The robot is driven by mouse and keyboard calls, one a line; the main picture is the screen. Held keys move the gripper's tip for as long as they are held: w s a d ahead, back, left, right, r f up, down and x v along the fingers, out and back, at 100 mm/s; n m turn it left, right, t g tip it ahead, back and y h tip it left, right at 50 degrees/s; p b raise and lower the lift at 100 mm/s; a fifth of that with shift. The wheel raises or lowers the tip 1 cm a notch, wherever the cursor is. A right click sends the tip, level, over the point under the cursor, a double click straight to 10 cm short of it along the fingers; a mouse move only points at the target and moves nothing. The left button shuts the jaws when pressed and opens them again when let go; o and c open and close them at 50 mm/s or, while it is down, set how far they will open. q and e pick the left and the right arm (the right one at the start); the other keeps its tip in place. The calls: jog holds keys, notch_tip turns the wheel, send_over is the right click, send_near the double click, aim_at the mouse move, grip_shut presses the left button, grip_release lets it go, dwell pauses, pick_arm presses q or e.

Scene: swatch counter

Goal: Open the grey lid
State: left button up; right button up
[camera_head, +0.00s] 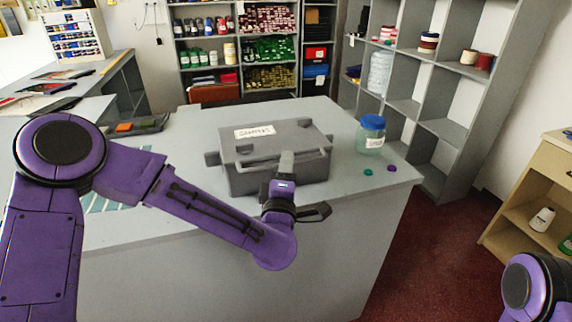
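The grey lid (290,136) lies flat and closed on a grey box (240,182) on the counter. A white label with dark lettering is on its top. My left arm reaches across the front of the box. My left gripper (287,163) is at the lid's front edge, right of its middle, and overlaps the edge in the picture. Its fingertips are not clear, so I cannot tell whether it is open or shut, or whether it touches the lid. My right gripper is out of view; only part of my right arm shows at the bottom right.
A clear jar with a blue lid (371,133) stands right of the box, near a green disc (368,172) and a purple disc (392,168). A dark tray (140,124) lies to the left. Shelves stand behind.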

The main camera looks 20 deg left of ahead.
pick_arm(q)
grip_shut()
dwell(1.4)
